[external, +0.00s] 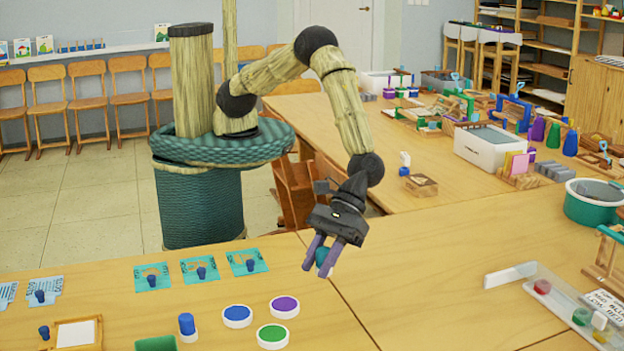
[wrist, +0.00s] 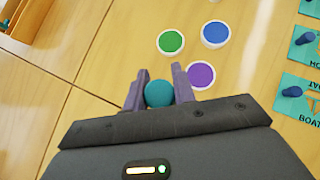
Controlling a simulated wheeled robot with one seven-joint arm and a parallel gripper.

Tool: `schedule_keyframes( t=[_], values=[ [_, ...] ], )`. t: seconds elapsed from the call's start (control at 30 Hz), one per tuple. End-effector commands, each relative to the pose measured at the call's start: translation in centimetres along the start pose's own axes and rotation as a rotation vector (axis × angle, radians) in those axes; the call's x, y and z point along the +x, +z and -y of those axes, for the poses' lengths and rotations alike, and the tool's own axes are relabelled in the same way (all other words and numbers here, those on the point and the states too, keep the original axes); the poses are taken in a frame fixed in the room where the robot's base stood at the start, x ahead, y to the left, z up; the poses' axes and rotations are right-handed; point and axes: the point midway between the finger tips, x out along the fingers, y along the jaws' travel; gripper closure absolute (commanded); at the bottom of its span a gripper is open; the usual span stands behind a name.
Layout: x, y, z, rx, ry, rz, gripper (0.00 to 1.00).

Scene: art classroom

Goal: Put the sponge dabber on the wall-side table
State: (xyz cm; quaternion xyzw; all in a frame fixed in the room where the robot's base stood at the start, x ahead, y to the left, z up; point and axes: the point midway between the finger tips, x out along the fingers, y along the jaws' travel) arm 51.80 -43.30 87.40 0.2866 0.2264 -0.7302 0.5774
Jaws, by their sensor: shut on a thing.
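My gripper (external: 316,270) is shut on a teal, round-topped thing (external: 321,257), which looks like the sponge dabber. It also shows as a teal ball between the two purple fingers of the gripper (wrist: 159,82) in the wrist view (wrist: 159,94). Its lower part is hidden. The gripper points down over the near table (external: 240,285), close to the seam between its two tops. A long far table (external: 430,180) stands behind, towards the door wall and shelves. I cannot tell for certain which table is the wall-side one.
Purple (external: 284,306), blue (external: 237,315) and green (external: 271,335) ink pads lie near the gripper. Stamps on teal cards (external: 246,262) lie at the table's back edge. A teal tub (external: 594,201) stands right. The far table holds white bins (external: 490,146) and many tools; its left end is clear.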

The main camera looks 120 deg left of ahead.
Motion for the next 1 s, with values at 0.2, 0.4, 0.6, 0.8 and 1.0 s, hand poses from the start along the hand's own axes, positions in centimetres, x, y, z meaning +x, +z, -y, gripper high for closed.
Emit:
schedule_keyframes(
  t=[0.2,0.4,0.6,0.8,1.0],
  values=[
    [6.2,5.8,5.3,0.105,-0.113,0.0,0.96],
    [11.1,10.3,11.0,0.197,-0.212,-0.001,0.96],
    [15.3,14.3,17.6,0.288,-0.309,-0.001,0.96],
    [18.0,16.8,22.9,0.353,-0.379,-0.002,0.96],
    [18.5,17.4,24.3,0.37,-0.397,-0.002,0.96]
  ],
)
